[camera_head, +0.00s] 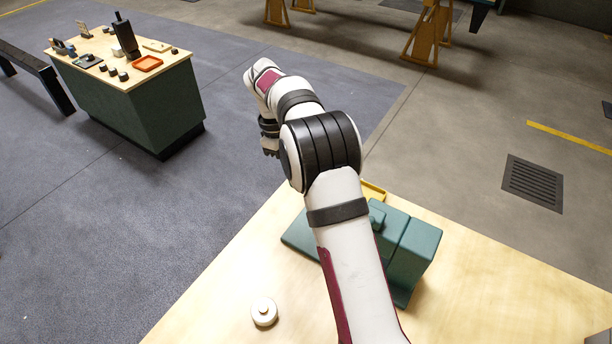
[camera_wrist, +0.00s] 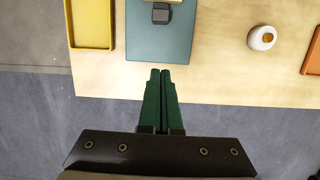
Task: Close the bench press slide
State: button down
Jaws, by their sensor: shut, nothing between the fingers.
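The bench press is a green machine (camera_head: 411,250) on the wooden table, partly hidden behind my arm in the head view. Its flat base plate (camera_head: 300,238) sticks out left of my arm. In the wrist view, the plate (camera_wrist: 145,45) lies beyond my fingertips, with a small dark block (camera_wrist: 161,14) at the top edge. I cannot tell how far the slide is out, as most of it is hidden or cut off. My gripper (camera_wrist: 161,73) is shut and empty, near the table edge, in front of the plate.
A yellow tray (camera_wrist: 92,22) lies left of the plate in the wrist view. A round cream object (camera_wrist: 262,38) and an orange tray (camera_wrist: 313,55) lie to its right. Another bench (camera_head: 165,100) with several items stands far off. Bare table separates these things.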

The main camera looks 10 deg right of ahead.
jog(key=x, duration=1.1)
jog(key=shift+w, duration=0.1)
jog(key=shift+s+d, duration=0.9)
jog(key=shift+d, duration=0.1)
jog(key=shift+s+d, duration=0.45)
jog(key=shift+s, duration=0.05)
